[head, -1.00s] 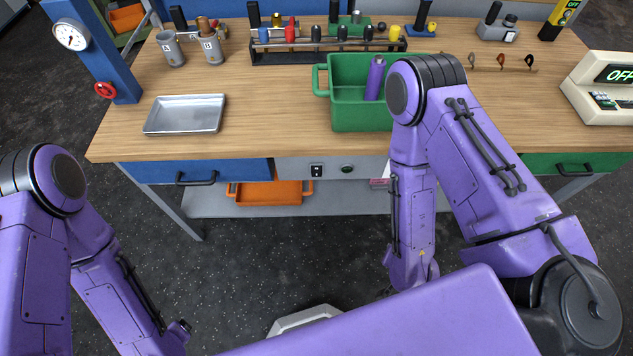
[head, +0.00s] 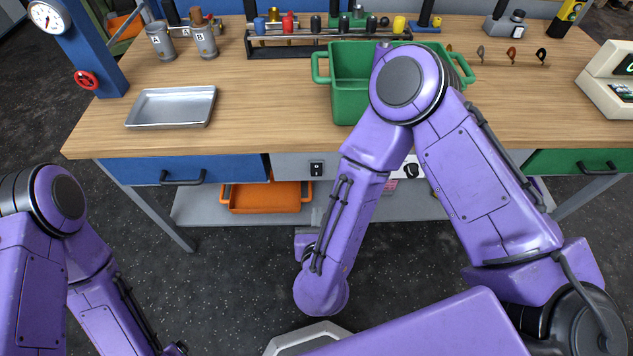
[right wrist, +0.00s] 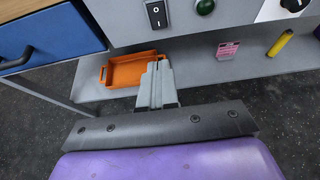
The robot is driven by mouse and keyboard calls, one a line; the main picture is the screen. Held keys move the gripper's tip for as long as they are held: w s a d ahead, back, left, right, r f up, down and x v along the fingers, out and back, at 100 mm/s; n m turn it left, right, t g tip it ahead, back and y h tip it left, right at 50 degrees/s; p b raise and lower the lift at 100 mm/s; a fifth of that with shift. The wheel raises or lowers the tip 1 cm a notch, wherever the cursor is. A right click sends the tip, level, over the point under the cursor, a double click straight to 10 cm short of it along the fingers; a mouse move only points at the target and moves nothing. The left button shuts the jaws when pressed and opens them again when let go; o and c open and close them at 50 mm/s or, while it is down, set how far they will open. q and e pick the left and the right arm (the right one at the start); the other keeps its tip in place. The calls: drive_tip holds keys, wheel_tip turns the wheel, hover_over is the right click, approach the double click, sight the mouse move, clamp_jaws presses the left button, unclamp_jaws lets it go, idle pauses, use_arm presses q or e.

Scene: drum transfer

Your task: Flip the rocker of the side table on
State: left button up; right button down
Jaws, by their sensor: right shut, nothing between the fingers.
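The rocker (head: 316,169) is a small black switch on the grey front panel of the side table (head: 240,100). It also shows at the top of the right wrist view (right wrist: 157,14), with white marks; I cannot tell which side is pressed. My right gripper (right wrist: 159,68) is shut and empty. In the right wrist view its fingertips are below the rocker and apart from it, in front of the lower shelf.
A dark green round lamp (right wrist: 205,7) and a black knob (right wrist: 293,5) are right of the rocker. A blue drawer (head: 190,170) is to its left. An orange bin (head: 262,197) stands on the lower shelf. A green crate (head: 350,85) and a metal tray (head: 172,107) stand on top.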

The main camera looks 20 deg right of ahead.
sight(316, 176)
drive_tip(key=x, duration=0.4)
drive_tip(key=p+x, duration=0.1)
drive_tip(key=x, duration=0.4)
drive_tip(key=r+p+x, duration=0.1)
drive_tip(key=x, duration=0.3)
drive_tip(key=shift+w+d, duration=0.15)
drive_tip(key=shift+w, duration=0.35)
use_arm(q)
wheel_tip(316, 176, up, 2)
drive_tip(key=shift+f, duration=0.1)
